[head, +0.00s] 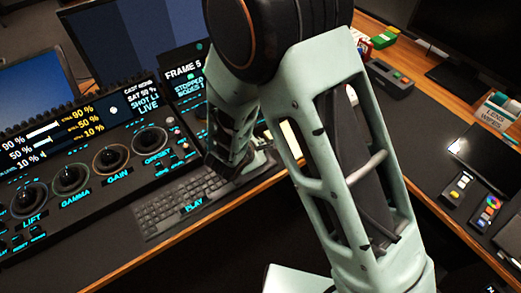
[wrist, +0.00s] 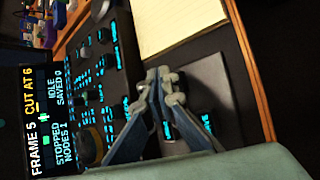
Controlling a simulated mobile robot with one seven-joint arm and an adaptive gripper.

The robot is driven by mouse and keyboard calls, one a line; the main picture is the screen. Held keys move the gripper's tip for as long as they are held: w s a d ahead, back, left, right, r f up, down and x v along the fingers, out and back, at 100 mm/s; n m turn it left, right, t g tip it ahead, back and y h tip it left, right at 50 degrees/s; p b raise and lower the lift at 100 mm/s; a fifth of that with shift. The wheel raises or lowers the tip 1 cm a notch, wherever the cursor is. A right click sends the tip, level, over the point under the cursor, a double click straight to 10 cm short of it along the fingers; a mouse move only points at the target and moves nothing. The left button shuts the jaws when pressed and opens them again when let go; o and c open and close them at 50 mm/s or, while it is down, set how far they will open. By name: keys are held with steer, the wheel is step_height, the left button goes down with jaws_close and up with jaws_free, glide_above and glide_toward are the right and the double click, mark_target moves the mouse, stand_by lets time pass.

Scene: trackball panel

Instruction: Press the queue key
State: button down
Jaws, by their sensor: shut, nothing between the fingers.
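My gripper (wrist: 165,76) is shut and empty in the wrist view, its fingertips together over a dark panel area with keys and cyan labels. A dark key pad (wrist: 207,95) with cyan lettering lies beside and below the fingers. The fingers cover part of it, and I cannot read which label is the queue key. In the head view my gripper (head: 240,165) is low at the desk, largely behind my arm. The control panel (wrist: 92,90) with knobs and cyan-labelled keys lies left of the fingers. I cannot tell whether the fingertips touch any key.
A status screen (wrist: 40,120) reads "FRAME 5", "STOPPED", "CUT AT 6". A yellow notepad (wrist: 175,22) lies beyond the fingers. In the head view, a keyboard (head: 180,205) and the grading panel with trackballs (head: 70,178) stand left of my arm. A monitor (head: 470,45) stands at the right.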

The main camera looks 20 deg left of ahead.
steer(key=shift+f+b, duration=0.2)
steer(key=shift+b, duration=0.1)
steer(key=shift+f+b, duration=0.25)
steer(key=shift+b, duration=0.3)
steer(key=shift+f+b, duration=0.55)
steer(key=shift+b, duration=0.2)
stand_by(0.8)
steer(key=shift+r, duration=0.15)
steer(key=shift+r+p, duration=0.45)
steer(key=shift+r, duration=0.4)
steer(key=shift+r+p, duration=1.5)
steer(key=shift+r, duration=1.05)
